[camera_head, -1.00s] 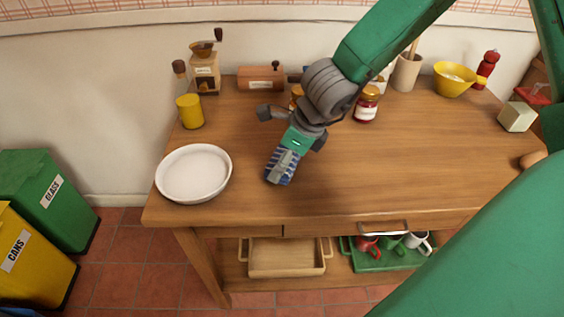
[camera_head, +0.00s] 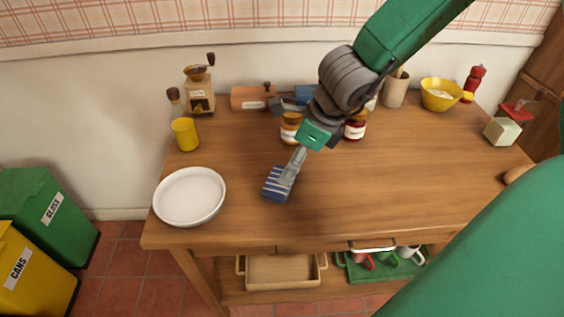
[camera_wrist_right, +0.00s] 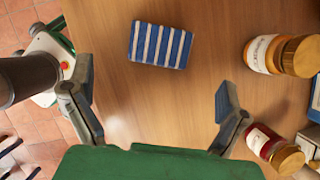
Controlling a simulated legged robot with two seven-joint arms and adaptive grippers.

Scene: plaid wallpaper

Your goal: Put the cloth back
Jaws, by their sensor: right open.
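A blue cloth with white stripes (camera_head: 274,188) lies on the wooden table (camera_head: 400,170), right of the white plate. In the right wrist view the cloth (camera_wrist_right: 160,45) lies flat on the wood, beyond the fingertips. My right gripper (camera_head: 282,142) reaches in from the upper right. In the right wrist view the gripper (camera_wrist_right: 155,88) has its two fingers spread wide with nothing between them. In the head view one finger partly covers the cloth; whether it touches is unclear. My left gripper is out of view.
A white plate (camera_head: 190,196) and yellow cup (camera_head: 185,134) stand left. Jars (camera_head: 355,128) stand close behind the gripper. A tray (camera_head: 283,270) sits on the shelf below. The table's middle right is clear.

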